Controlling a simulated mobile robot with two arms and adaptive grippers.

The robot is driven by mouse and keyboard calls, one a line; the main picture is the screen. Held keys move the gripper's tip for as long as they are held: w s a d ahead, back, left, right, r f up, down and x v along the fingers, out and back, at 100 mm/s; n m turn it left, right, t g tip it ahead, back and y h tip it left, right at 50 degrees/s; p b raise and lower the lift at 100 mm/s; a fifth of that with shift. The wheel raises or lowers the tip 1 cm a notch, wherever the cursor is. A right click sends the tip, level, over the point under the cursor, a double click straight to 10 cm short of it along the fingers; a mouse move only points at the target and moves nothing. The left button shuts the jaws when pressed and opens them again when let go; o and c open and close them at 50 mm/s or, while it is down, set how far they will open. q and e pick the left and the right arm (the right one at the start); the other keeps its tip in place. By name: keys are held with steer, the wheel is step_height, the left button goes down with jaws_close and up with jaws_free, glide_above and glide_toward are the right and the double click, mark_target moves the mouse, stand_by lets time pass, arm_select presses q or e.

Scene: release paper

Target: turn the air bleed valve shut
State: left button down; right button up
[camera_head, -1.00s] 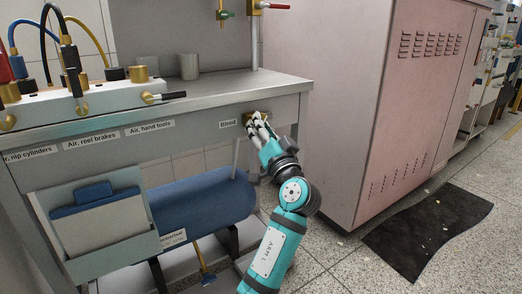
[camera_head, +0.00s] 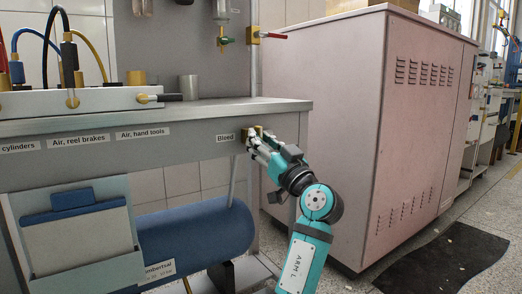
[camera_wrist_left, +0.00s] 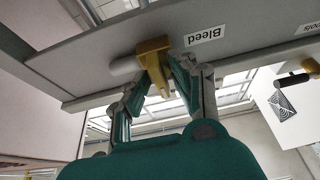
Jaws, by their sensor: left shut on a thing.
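The air bleed valve is a small brass valve (camera_head: 256,131) on the front edge of the bench, beside the "Bleed" label (camera_head: 226,137). In the left wrist view the brass valve (camera_wrist_left: 153,48) shows between the fingers, with a grey rounded piece at its left. My left gripper (camera_head: 259,143) reaches it from the lower right. In the left wrist view the left gripper (camera_wrist_left: 160,85) has its two fingers closed in on the valve's yellow lower part. The fingers partly hide the valve in the head view. My right gripper is in neither view.
A blue air tank (camera_head: 195,236) lies under the bench (camera_head: 180,118). A large pink cabinet (camera_head: 355,120) stands right of my left arm. A red-handled valve (camera_head: 270,35) is on the pipe above the bench. A dark mat (camera_head: 450,258) lies on the floor.

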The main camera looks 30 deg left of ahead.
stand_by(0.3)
arm_select(q)
steer(key=c, duration=1.4)
jaws_free()
steer(key=shift+d, duration=0.1)
steer(key=shift+o, duration=0.2)
steer(key=v, duration=1.2)
